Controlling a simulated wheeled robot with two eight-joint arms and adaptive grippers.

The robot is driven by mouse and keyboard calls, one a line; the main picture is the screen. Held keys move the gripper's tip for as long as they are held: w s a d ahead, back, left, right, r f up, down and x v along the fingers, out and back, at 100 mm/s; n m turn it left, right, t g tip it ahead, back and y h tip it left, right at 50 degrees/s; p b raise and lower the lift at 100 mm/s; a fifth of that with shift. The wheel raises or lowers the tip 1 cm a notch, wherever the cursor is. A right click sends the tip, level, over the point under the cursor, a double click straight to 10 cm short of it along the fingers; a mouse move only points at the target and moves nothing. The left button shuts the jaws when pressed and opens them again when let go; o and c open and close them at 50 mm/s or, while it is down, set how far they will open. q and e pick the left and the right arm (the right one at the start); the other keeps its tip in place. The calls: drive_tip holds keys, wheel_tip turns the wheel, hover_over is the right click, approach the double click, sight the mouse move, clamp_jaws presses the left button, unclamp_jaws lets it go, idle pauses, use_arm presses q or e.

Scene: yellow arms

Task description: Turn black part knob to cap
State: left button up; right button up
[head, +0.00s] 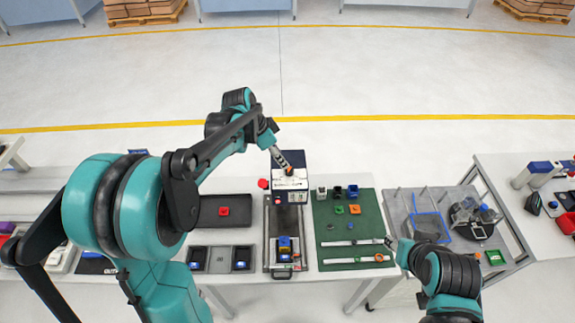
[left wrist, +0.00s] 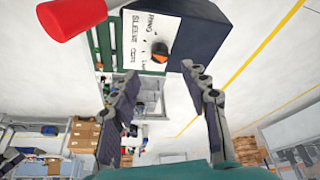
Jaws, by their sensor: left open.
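The selector box (head: 291,158) is dark blue with a white label plate and stands at the back of the table. Its knob (left wrist: 159,53) is black with an orange pointer and sits on the white plate (left wrist: 150,35). The lettering around it is rotated and only partly legible, so I cannot tell which word it points at. My left gripper (left wrist: 155,82) is open and empty, its two fingers spread with the knob ahead, between and beyond the tips, not touching. In the head view the left gripper (head: 283,162) reaches over the box. My right gripper (head: 389,243) is low at the right, its jaws unclear.
A red button (head: 263,184) stands left of the box; it looms large in the left wrist view (left wrist: 75,12). In front are a fixture rail with a blue part (head: 285,244), dark trays (head: 225,222) and a green mat (head: 340,225) with small blocks. A grey cart is at right.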

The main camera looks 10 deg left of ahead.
sight(289, 169)
use_arm(q)
drive_tip(key=x, duration=0.8)
clamp_jaws()
